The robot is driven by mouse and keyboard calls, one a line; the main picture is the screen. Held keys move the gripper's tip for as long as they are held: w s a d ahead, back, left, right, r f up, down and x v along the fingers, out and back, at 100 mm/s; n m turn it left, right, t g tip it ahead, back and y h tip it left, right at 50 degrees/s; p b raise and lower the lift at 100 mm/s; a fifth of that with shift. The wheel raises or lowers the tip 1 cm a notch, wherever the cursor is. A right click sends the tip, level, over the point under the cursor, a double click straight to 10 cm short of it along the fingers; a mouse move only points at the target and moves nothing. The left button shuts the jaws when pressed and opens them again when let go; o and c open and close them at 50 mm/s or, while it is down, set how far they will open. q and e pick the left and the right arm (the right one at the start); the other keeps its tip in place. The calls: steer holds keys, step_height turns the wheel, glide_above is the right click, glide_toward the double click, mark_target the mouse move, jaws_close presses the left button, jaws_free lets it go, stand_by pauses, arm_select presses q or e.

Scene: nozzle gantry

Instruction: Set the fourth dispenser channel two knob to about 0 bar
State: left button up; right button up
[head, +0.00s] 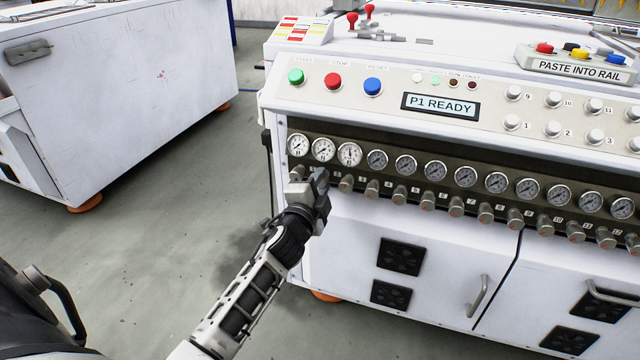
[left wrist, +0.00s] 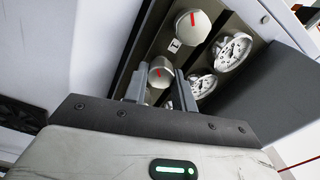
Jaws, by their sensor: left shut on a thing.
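A row of small silver knobs runs under a row of round gauges on the machine's front. My left gripper (head: 318,188) is at the left end of this row and hides the second knob from the left in the head view. In the left wrist view its two fingers stand either side of that knob (left wrist: 161,72), the channel two knob, and are shut on it. The knob has a red pointer mark. The first knob (left wrist: 192,27), also with a red mark, and a printed 1 are beside it. The second gauge (head: 323,149) is white-faced; its reading is too small to tell.
The first gauge (head: 298,146), third gauge (head: 349,154) and third knob (head: 346,183) are close to the gripper. Above are green, red and blue buttons and a display (head: 440,106) reading P1 READY. A white cabinet (head: 130,85) stands at left, with open floor between.

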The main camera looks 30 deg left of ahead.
arm_select(q)
steer(key=o, duration=1)
steer(key=shift+s, duration=0.1)
steer(key=shift+s+d, duration=0.15)
steer(key=shift+s, duration=0.2)
steer(key=p+v, duration=0.1)
steer(key=v, duration=0.5)
steer(key=shift+s, duration=0.35)
arm_select(e)
steer(key=shift+s+d+f+n+g+h, duration=0.15)
steer(key=shift+d+f+n+g+h, duration=0.15)
steer(key=shift+f, duration=0.1)
steer(key=shift+r, duration=0.1)
